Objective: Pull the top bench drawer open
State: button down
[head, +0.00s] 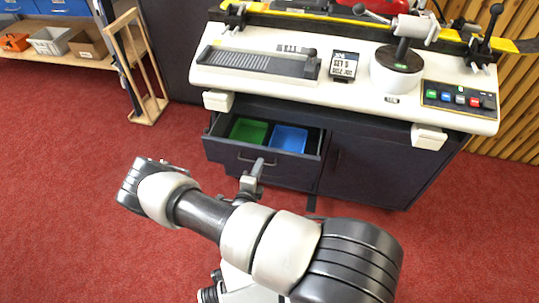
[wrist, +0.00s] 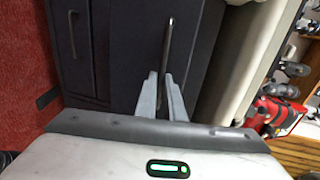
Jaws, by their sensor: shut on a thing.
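The top bench drawer (head: 228,157) is a dark drawer under the left part of the bench. It stands pulled out, and a green tray (head: 249,131) and a blue tray (head: 289,139) show inside it. Its thin metal bar handle (wrist: 168,42) runs up between my fingers in the wrist view. My gripper (head: 257,167) is in front of the drawer front in the head view, shut on the handle. In the wrist view my gripper (wrist: 164,82) has its two grey fingers on either side of the bar. My gripper hides part of the handle in the head view.
The white bench top (head: 230,82) overhangs the drawer and carries a binding machine and a button panel (head: 458,101). A closed cabinet door (head: 370,170) is right of the drawer. A lower handle (wrist: 73,35) shows in the wrist view. Red carpet (head: 80,210) is clear at left.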

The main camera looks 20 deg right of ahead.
jog(key=f+v, duration=0.2)
jog(key=v, duration=1.1)
jog(key=shift+s+a+f, duration=0.3)
jog(key=shift+s+a, duration=0.05)
jog(key=shift+s, duration=0.05)
jog(key=c, duration=1.9)
grip_release()
jog(key=shift+o, duration=0.2)
jog(key=p+v, duration=0.2)
jog(key=v, duration=1.5)
jog(key=shift+s+r, duration=0.1)
